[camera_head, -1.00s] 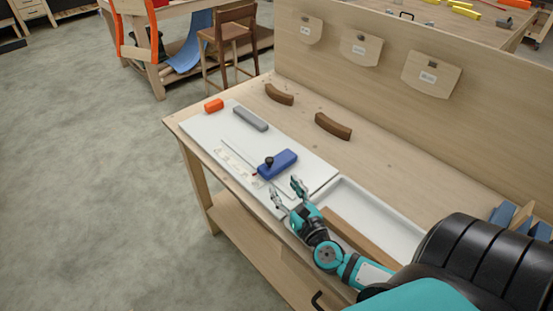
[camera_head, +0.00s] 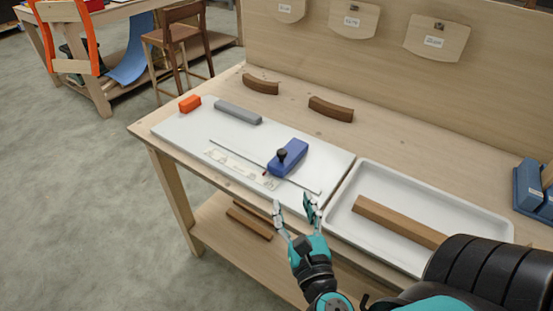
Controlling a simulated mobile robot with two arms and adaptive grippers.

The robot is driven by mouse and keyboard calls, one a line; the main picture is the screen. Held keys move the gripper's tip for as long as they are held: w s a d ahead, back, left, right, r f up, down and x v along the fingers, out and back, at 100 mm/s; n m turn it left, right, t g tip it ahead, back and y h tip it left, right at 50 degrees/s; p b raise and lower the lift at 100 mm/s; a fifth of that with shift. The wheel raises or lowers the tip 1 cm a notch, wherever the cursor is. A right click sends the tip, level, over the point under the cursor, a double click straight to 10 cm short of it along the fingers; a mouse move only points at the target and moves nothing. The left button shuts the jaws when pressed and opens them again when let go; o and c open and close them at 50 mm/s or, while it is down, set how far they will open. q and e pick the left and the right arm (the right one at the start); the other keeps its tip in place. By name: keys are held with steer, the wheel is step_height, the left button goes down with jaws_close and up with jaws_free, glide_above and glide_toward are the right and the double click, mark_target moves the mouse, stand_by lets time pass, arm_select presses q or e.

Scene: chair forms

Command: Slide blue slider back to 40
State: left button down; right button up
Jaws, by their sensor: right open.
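The blue slider (camera_head: 289,158) with a black knob sits on a thin rail (camera_head: 240,156) on the white board (camera_head: 178,129). It is toward the board's right end, beside a printed scale (camera_head: 236,166) whose numbers are too small to read. A small red mark shows at the slider's left edge. My right gripper (camera_head: 293,201) is open and empty at the front edge of the board, nearer the camera than the slider and apart from it. My left gripper is out of view.
An orange block (camera_head: 189,103) and a grey bar (camera_head: 238,112) lie at the board's far side. Two curved brown pieces (camera_head: 261,84) (camera_head: 331,109) lie behind. A white tray (camera_head: 399,256) with a wooden bar (camera_head: 400,222) stands right of the board. A blue holder (camera_head: 528,187) is at far right.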

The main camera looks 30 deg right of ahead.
mark_target(283, 156)
steer(key=shift+w+d+r+p, duration=0.25)
steer(key=shift+w+d+p, duration=0.2)
steer(key=shift+d, duration=0.05)
steer(key=shift+w+d+r+p, duration=0.2)
steer(key=shift+w+d+p, duration=0.2)
steer(key=shift+d, duration=0.1)
steer(key=p+x, duration=0.1)
steer(key=x, duration=0.3)
steer(key=shift+f, duration=0.1)
steer(key=p+x, duration=0.2)
steer(key=x, duration=0.7)
steer(key=shift+w+f, duration=0.15)
steer(key=shift+w, duration=0.05)
steer(key=shift+w+d, duration=0.25)
steer(key=shift+w, duration=0.2)
jaws_close()
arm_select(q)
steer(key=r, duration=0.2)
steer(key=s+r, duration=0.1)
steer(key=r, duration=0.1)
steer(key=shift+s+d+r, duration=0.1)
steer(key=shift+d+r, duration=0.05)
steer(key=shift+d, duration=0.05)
